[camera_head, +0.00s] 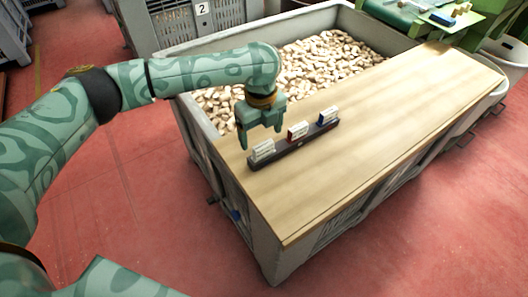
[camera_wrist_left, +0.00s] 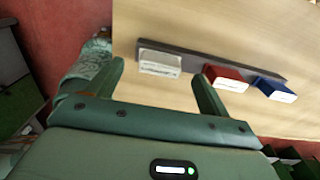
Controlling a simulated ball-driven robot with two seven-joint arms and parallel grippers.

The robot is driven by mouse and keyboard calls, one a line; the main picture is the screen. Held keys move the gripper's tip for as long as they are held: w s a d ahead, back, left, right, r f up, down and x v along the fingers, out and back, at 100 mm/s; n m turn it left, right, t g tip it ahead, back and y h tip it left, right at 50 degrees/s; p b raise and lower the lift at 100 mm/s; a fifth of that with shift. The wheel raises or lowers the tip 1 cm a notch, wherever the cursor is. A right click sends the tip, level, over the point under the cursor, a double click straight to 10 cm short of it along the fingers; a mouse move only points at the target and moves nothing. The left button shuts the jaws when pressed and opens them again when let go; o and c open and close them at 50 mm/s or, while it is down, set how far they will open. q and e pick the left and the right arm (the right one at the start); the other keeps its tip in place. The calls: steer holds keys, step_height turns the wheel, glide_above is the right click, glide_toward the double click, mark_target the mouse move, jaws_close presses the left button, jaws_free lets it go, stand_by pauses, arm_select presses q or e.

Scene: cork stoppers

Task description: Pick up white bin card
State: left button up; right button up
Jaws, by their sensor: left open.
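The white bin card (camera_head: 263,150) stands at the near left end of a dark holder (camera_head: 291,148) on the wooden board. My left gripper (camera_head: 259,143) is open and hangs just above and beside the white card. In the left wrist view the white card (camera_wrist_left: 160,63) shows ahead of and between the two open fingers (camera_wrist_left: 160,80); I see no contact. A red card (camera_head: 298,131) stands mid-holder and a blue card (camera_head: 328,116) at the far end. My right gripper is not in view.
The board (camera_head: 400,110) covers part of a large grey crate (camera_head: 205,140) filled with corks (camera_head: 320,60). The board is clear right of the holder. A green machine (camera_head: 480,22) stands at the back right.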

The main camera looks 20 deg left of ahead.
mark_target(263, 144)
arm_select(q)
steer(key=f+b, duration=0.2)
steer(key=f, duration=0.1)
steer(key=f+b, duration=0.1)
steer(key=f, duration=0.1)
steer(key=shift+s+d+f, duration=0.1)
steer(key=shift+d+f, duration=0.15)
steer(key=shift+d, duration=0.05)
steer(key=shift+r, duration=0.25)
steer(key=c, duration=1.1)
steer(key=shift+o, duration=0.2)
